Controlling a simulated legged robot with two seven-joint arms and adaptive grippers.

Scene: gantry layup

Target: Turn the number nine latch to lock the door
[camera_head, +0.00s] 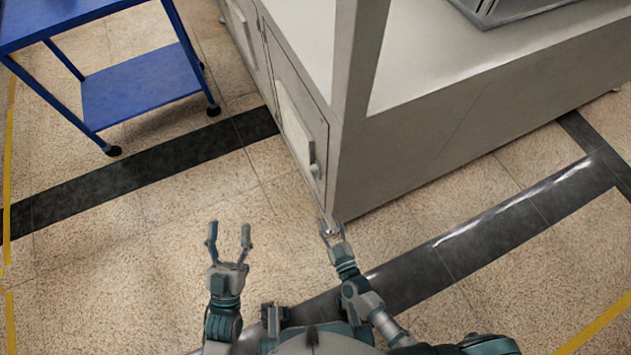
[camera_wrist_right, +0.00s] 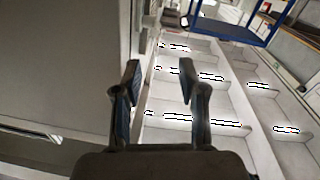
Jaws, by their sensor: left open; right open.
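A grey cabinet door (camera_head: 298,125) sits low on the side of the large grey cabinet and looks closed. A small light grey latch (camera_head: 315,168) is on the door near its right edge. No number can be read on it. My left gripper (camera_head: 229,232) is open and empty, over the floor to the left of the door. My right gripper (camera_head: 330,226) is in front of the cabinet's near bottom corner, below the latch in the picture and apart from it. In the right wrist view its two fingers (camera_wrist_right: 159,78) are spread with nothing between them.
The cabinet body (camera_head: 440,150) fills the right side, with a corner post (camera_head: 357,60) rising beside the door. A blue cart (camera_head: 140,90) on casters stands at the upper left. The tiled floor (camera_head: 130,240) between cart and cabinet is clear.

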